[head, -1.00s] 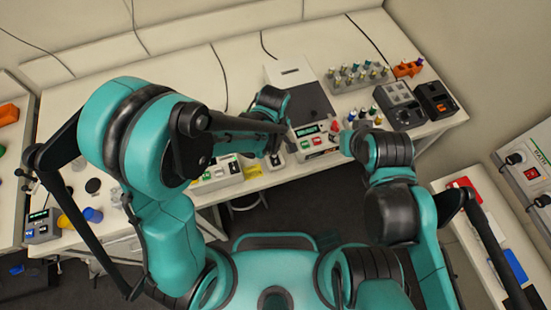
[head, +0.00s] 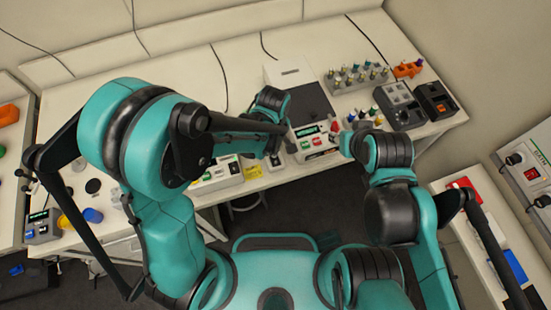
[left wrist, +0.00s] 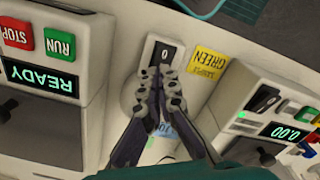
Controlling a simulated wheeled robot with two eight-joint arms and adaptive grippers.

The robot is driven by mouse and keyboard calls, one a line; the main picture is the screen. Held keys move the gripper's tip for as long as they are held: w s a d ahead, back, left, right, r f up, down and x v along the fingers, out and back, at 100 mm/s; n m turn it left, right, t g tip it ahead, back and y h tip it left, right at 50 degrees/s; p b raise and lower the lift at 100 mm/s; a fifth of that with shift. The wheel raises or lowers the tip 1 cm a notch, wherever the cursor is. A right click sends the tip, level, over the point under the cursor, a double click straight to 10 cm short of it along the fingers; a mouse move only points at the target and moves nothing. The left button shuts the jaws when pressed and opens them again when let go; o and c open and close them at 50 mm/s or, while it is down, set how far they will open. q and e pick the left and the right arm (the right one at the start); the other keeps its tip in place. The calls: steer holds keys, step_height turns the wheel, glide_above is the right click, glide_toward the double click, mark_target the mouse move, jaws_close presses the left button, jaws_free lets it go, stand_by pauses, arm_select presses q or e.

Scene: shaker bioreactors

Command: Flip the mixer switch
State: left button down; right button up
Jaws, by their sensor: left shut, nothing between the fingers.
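A black rocker switch marked 0 (left wrist: 165,52) sits in a small pale housing at the upper middle of the left wrist view. My left gripper (left wrist: 158,72) is shut and empty, with its fingertips together just over the lower part of the switch. Whether they touch it I cannot tell. The fingers hide part of the switch and the housing below it. In the head view my left gripper (head: 272,148) is down at the front of the bench, largely covered by my arm.
A yellow label (left wrist: 208,64) lies beside the switch. A device with a READY display (left wrist: 40,78) and red and green buttons stands to the left in the wrist view. Another with a 0.00 display (left wrist: 290,131) stands to the right. A tube rack (head: 357,78) is farther back.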

arm_select(q)
steer(key=shift+f+b, duration=1)
steer(key=shift+f, duration=0.05)
stand_by(0.4)
steer(key=shift+r+p, duration=2.55)
steer(key=shift+r, duration=1)
steer(key=shift+a+b, duration=0.2)
steer(key=shift+b, duration=0.1)
steer(key=s+a+m+t+b, duration=0.1)
steer(key=a+m+t+b, duration=0.1)
steer(key=a+m+b, duration=0.1)
steer(key=s+a+m+t+b, duration=0.2)
steer(key=a+m+b, duration=0.1)
steer(key=a+b, duration=0.3)
steer(key=s+a+m+t+b, duration=0.2)
steer(key=a+b, duration=0.3)
steer(key=a, duration=0.3)
steer(key=shift+r+m+t, duration=0.1)
steer(key=shift+m+t, duration=0.3)
steer(key=shift+m, duration=0.1)
steer(key=shift+s+a+m, duration=0.1)
steer(key=shift+a+m, duration=0.15)
steer(key=shift+m, duration=0.05)
